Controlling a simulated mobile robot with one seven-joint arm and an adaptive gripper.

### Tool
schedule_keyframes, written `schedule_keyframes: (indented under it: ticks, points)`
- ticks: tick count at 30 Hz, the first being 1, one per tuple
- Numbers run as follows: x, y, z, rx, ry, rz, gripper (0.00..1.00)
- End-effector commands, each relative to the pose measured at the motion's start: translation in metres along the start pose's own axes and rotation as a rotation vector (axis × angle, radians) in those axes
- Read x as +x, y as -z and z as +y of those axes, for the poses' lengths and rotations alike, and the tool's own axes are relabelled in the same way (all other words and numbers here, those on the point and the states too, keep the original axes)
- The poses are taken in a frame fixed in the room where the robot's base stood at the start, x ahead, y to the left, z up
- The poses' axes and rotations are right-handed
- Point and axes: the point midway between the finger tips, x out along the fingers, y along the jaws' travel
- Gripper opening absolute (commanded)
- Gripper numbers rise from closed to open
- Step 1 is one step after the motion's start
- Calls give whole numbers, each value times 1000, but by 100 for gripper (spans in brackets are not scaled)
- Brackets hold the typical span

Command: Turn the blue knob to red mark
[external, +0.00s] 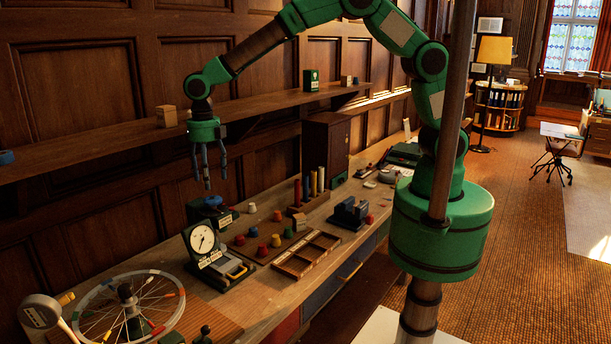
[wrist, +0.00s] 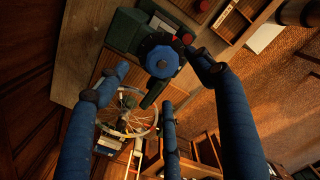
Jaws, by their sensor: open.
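The blue knob (external: 212,202) sits on a dark green housing on the bench in the external view. In the wrist view the round blue knob (wrist: 162,61) has a dark rim, and a small red spot (wrist: 186,36) lies just to its upper right; I cannot tell whether that is the red mark. My gripper (external: 207,182) points down, a little above the knob. I cannot see any finger touching the knob.
A dial gauge (external: 201,240) stands just in front of the knob. A spoked wheel (external: 150,308) is at the near end. Several coloured pegs and a wooden tray (external: 285,268) lie to the right. A wall shelf (external: 110,128) runs behind my gripper.

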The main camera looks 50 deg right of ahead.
Motion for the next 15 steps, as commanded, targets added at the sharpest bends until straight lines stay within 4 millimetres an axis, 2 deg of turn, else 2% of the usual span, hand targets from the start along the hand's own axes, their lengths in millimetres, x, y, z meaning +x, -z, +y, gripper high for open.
schedule_keyframes:
  ticks: [6, 15]
  points:
    - [34, 0, -1, 0, 2, 1, 67]
    - [61, 0, 0, 0, 1, 0, 67]
